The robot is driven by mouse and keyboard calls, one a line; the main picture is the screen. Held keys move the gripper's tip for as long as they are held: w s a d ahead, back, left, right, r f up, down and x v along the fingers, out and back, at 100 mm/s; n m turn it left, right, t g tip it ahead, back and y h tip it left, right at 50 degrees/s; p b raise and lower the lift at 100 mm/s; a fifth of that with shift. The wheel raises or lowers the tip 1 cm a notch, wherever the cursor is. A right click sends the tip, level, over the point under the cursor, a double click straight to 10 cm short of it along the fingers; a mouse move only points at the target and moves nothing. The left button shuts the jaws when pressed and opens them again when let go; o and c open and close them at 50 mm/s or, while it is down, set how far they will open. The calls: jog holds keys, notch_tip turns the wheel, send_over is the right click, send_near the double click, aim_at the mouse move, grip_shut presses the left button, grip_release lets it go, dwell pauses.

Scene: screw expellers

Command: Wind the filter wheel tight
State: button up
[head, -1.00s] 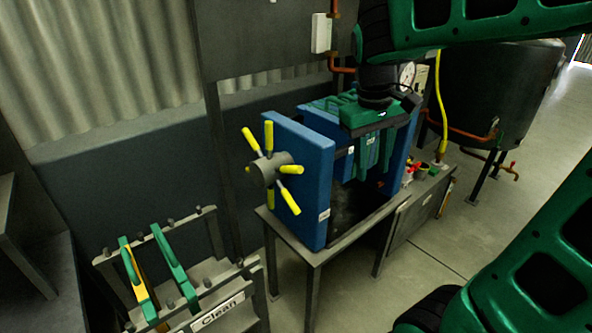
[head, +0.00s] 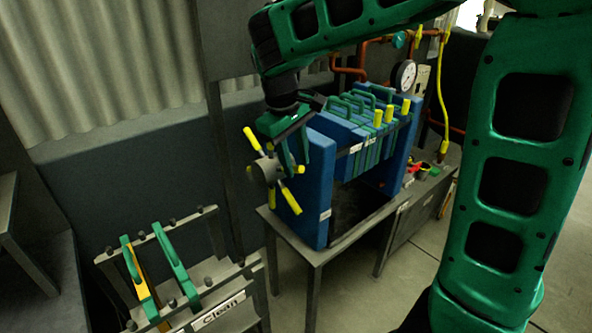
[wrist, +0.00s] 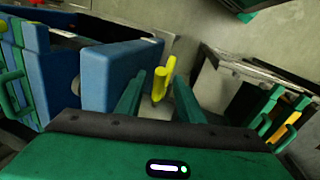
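The filter wheel (head: 264,172) has a grey hub and several yellow-tipped spokes. It sits on the left face of the blue end block (head: 318,195) of the press. My gripper (head: 298,170) points down beside the wheel's upper right, at the near top of that block. In the wrist view my gripper (wrist: 159,79) has its two green fingers apart, with nothing held. Yellow spoke grips (wrist: 161,85) show in the gap between the fingers or just beyond it; I cannot tell which. The hub is hidden there.
Blue and green filter plates (head: 362,135) with green handles stand in the press, behind the end block. A grey rack (head: 210,272) labelled "Clean" holds plates with green handles at lower left. A pressure gauge (head: 404,75) and red pipes are behind. Open floor lies right.

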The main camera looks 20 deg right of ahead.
aim_at(298, 170)
jog(key=shift+x, duration=1.7)
grip_shut()
jog(key=shift+f, duration=0.1)
